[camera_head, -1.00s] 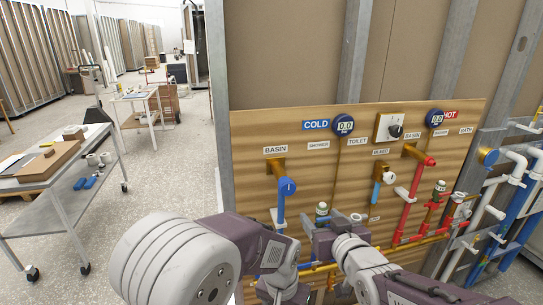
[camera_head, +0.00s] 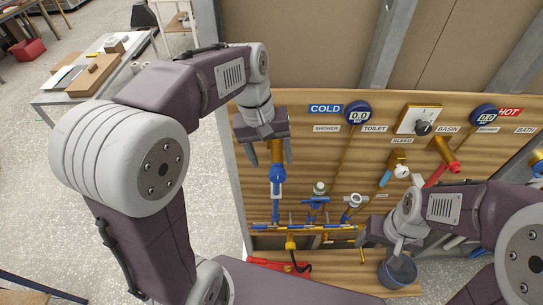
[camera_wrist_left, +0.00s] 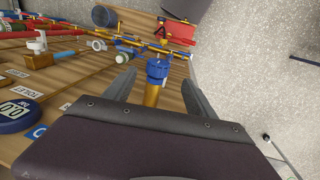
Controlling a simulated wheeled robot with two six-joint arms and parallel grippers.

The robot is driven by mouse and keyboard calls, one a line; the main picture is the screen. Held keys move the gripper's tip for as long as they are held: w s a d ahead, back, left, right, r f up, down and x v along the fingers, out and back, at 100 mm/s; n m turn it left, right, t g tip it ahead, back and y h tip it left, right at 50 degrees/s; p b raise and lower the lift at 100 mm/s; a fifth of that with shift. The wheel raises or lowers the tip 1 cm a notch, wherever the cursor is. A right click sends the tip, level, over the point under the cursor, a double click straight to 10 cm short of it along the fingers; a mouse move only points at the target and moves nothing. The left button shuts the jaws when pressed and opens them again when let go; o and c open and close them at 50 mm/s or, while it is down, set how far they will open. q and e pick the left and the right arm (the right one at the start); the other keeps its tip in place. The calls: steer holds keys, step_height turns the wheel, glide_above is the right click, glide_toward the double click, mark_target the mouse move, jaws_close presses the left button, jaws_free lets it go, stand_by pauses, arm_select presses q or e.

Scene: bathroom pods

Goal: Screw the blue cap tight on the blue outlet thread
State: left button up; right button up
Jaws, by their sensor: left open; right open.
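The blue cap (camera_head: 277,174) appears on the end of the brass cold outlet (camera_head: 276,150), above a blue pipe; how tightly it sits cannot be told. In the left wrist view the blue cap (camera_wrist_left: 158,69) is centred between my finger tips, and the brass outlet (camera_wrist_left: 152,95) runs toward my palm. My left gripper (camera_head: 270,158) is open and empty, with one finger on each side of the outlet; contact cannot be seen. The blue thread is hidden. My right gripper (camera_head: 391,246) is open at the lower right, its fingers partly hidden.
A wooden board (camera_head: 300,140) carries gauges, a dial (camera_head: 423,128), valves and red pipes to the right. A dark bucket (camera_head: 398,271) hangs or stands below my right gripper. A red tool (camera_head: 280,267) lies on the lower ledge. A table (camera_head: 60,115) is at the left.

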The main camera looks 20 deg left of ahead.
mark_target(279, 169)
arm_select(q)
steer(key=f, duration=0.2)
steer(key=w+d+f, duration=0.1)
steer(key=f, duration=0.2)
steer(key=shift+w+d+f+p, duration=0.15)
steer(key=shift+d+f+p, duration=0.05)
steer(key=shift+f+p, duration=0.2)
steer(key=shift+f, duration=0.15)
steer(key=shift+s+a, duration=0.1)
steer(key=shift+s, duration=0.2)
steer(key=shift+c, duration=0.4)
steer(key=shift+w, duration=0.1)
jaws_close()
steer(key=shift+p, duration=0.35)
steer(key=shift+d+g+y+p, duration=0.2)
steer(key=shift+y+p, duration=0.5)
steer(key=shift+p, duration=0.35)
steer(key=shift+d+g+y+p, duration=0.1)
steer(key=shift+g+y+p, duration=0.1)
steer(key=shift+y+p, duration=0.7)
steer(key=shift+w+p, duration=0.1)
steer(key=shift+p, duration=0.35)
arm_select(e)
step_height(279, 169, up, 6)
steer(key=shift+w+d+r, duration=0.15)
steer(key=shift+w+r, duration=0.05)
steer(key=shift+w, duration=0.05)
